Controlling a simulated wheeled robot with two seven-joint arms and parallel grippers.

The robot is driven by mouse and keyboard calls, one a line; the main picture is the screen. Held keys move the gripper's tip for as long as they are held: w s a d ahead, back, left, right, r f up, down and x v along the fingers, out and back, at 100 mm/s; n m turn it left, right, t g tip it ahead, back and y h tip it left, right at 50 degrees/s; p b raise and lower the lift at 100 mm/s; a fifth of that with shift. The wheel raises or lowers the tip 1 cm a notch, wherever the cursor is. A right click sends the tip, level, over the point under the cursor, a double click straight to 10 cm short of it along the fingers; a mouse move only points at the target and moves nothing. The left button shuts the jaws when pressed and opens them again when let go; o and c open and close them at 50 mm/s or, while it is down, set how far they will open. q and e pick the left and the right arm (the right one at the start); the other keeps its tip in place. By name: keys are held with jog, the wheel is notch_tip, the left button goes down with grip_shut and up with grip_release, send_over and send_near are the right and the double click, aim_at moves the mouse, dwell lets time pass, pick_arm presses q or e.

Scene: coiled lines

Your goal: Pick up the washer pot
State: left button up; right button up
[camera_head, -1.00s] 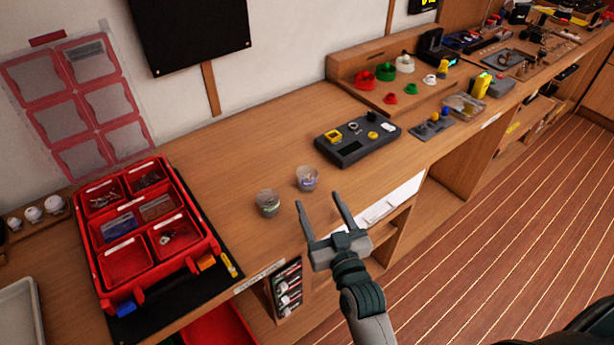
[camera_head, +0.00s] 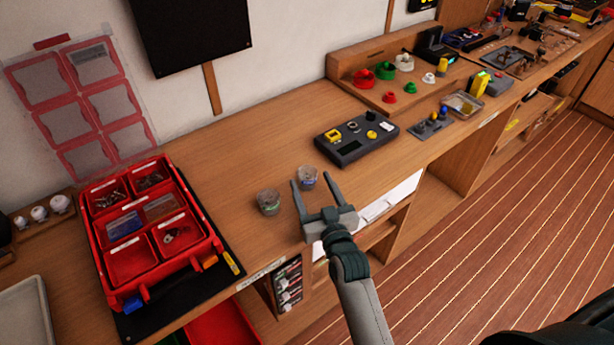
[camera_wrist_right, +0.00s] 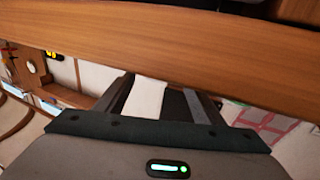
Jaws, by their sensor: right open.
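Two small clear pots stand upright on the wooden counter in the head view: one with greenish contents (camera_head: 268,202) and one with bluish contents (camera_head: 307,178). I cannot tell from the contents which is the washer pot. My right gripper (camera_head: 311,180) is open and empty, with its fingers pointing toward the back of the counter. In the picture its fingertips lie on either side of the bluish pot; contact is not clear. The right wrist view shows both fingers (camera_wrist_right: 160,95) apart near a wooden edge, with no pot visible. My left gripper is not in view.
A red compartment box (camera_head: 128,258) with small parts lies left on a black mat (camera_head: 190,300). A dark device (camera_head: 350,142) lies behind and right of the pots. A wooden rack (camera_head: 345,72) with coloured pieces stands farther back. The counter behind the pots is clear.

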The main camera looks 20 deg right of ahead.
aim_at(309, 189)
jog(key=shift+w+p, duration=0.3)
jog(key=shift+w, duration=1.15)
jog(key=c, duration=1.1)
jog(key=shift+r, duration=0.2)
jog(key=shift+c, duration=0.2)
jog(key=shift+r, duration=0.55)
notch_tip(309, 189, up, 2)
jog(key=shift+r+b, duration=0.15)
jog(key=shift+b, duration=0.45)
jog(key=s+d+r+b, duration=0.2)
jog(key=d+r, duration=0.5)
jog(key=d, duration=0.4)
jog(key=shift+s+r, duration=0.2)
jog(key=shift+s, duration=0.7)
